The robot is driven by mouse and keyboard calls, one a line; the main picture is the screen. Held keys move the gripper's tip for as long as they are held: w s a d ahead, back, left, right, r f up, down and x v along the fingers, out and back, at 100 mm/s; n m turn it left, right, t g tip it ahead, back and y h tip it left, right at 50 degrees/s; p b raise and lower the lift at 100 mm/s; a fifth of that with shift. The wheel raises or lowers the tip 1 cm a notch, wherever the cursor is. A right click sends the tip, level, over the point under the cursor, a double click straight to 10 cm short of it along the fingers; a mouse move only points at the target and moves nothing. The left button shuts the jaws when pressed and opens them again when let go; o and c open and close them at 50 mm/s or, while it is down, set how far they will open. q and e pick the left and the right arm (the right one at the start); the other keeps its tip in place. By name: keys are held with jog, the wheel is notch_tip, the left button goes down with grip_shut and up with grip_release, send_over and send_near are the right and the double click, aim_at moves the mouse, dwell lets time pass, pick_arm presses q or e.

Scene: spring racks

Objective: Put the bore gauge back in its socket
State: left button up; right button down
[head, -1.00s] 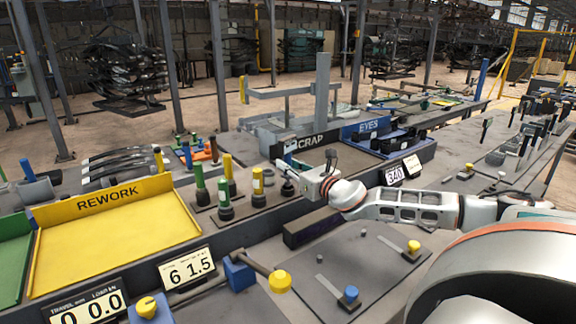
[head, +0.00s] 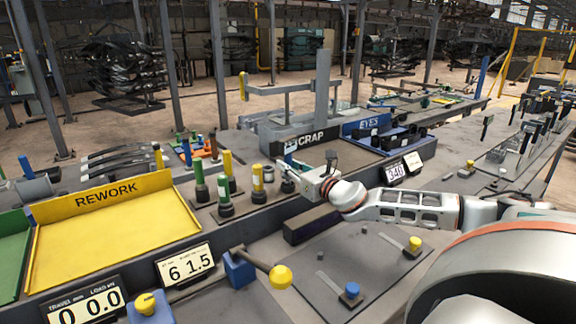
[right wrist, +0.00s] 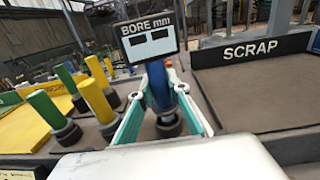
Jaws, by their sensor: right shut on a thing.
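My right gripper (right wrist: 160,115) is shut on the bore gauge, whose blue handle (right wrist: 158,84) stands roughly upright between the fingers in the right wrist view. Its dark display (right wrist: 149,38), marked BORE mm, sits on top. A dark round collar (right wrist: 169,124) shows at the foot of the handle; I cannot tell whether the gauge is seated in a socket or just above it. In the head view the right gripper (head: 296,174) is at the right end of the row of gauges, and the bore gauge is mostly hidden or too small there. My left gripper is not in view.
Yellow-handled (head: 258,178) and green-handled (head: 223,187) gauges stand close left of the right gripper. The scrap tray's sign (head: 312,138) is behind it. A yellow REWORK tray (head: 110,235) lies left. A yellow-knobbed lever (head: 281,277) is in front.

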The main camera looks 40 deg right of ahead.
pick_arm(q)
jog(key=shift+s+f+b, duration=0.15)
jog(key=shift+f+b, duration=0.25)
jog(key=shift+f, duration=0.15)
pick_arm(e)
jog(key=shift+f, duration=0.65)
jog(key=c, duration=0.6)
grip_release()
jog(key=shift+c, duration=0.2)
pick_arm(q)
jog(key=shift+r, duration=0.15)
pick_arm(e)
jog(key=shift+s, duration=0.2)
jog(key=shift+s+a+p, duration=0.1)
jog(key=shift+s+p, duration=0.75)
jog(key=shift+s, duration=0.45)
pick_arm(q)
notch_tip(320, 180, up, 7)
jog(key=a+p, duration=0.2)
jog(key=p, duration=0.5)
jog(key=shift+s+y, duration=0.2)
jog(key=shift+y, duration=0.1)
pick_arm(e)
jog(key=s, duration=0.8)
jog(key=shift+a, duration=0.3)
